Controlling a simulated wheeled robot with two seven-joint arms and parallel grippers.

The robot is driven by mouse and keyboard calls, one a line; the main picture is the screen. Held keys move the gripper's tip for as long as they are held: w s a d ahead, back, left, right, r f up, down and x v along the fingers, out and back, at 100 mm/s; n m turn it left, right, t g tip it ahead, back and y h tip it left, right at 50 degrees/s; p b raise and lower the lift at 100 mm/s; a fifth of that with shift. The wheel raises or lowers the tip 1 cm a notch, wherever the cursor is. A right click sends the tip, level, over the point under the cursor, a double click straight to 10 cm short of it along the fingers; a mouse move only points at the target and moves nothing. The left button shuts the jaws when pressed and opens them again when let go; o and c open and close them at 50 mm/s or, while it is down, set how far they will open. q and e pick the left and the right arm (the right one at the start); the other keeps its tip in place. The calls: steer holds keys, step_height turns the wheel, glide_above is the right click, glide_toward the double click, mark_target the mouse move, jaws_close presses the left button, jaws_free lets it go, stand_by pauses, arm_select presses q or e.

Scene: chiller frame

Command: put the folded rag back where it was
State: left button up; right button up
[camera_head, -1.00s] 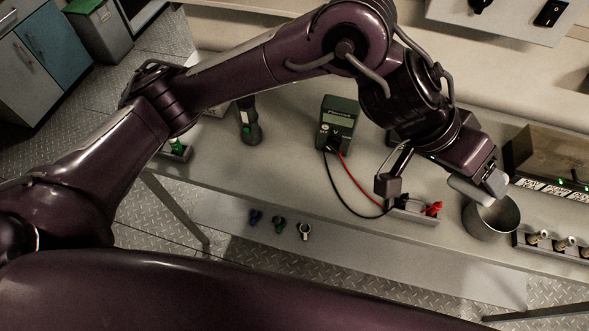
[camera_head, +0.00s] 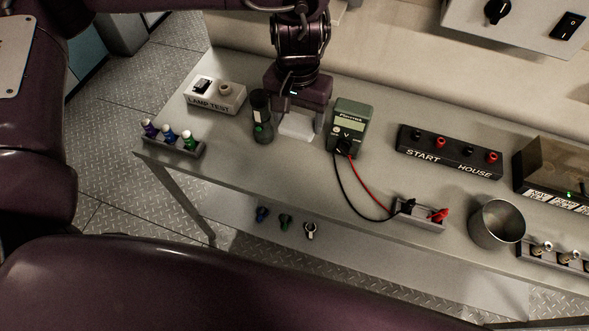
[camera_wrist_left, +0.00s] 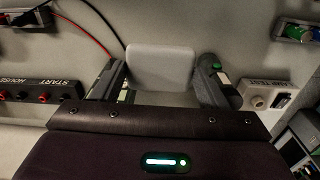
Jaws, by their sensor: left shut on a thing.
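The folded rag (camera_head: 297,127) is a pale grey flat pad at the back middle of the bench, between the dark torch-like tool and the green multimeter. It also shows in the left wrist view (camera_wrist_left: 160,66), upright between the two fingers. My left gripper (camera_head: 298,115) points down and is shut on the rag. I cannot tell whether the rag's lower edge touches the bench. The metal cup (camera_head: 497,224) stands at the front right with nothing over it. My right gripper is not in view.
The torch-like tool (camera_head: 262,118) stands close left of my gripper, the multimeter (camera_head: 347,126) close right. A red and a black lead run to a small holder (camera_head: 419,217). The lamp test box (camera_head: 216,95) and START/HOUSE block (camera_head: 450,151) lie farther out.

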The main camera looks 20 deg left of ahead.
arm_select(q)
steer(key=shift+w+a+r+p, duration=0.1)
steer(key=shift+a+r+p, duration=0.3)
steer(key=shift+p, duration=0.7)
steer(key=shift+w+a+r+p, duration=0.1)
steer(key=shift+r+p, duration=0.45)
steer(key=shift+p, duration=0.5)
steer(key=shift+s+f, duration=0.1)
steer(key=shift+f, duration=0.15)
step_height(320, 180, down, 15)
steer(key=shift+f+b, duration=0.2)
steer(key=shift+b, duration=0.85)
step_height(320, 180, down, 4)
steer(key=shift+f+b, duration=0.25)
steer(key=shift+b, duration=0.6)
steer(key=shift+f, duration=0.15)
steer(key=o, duration=0.9)
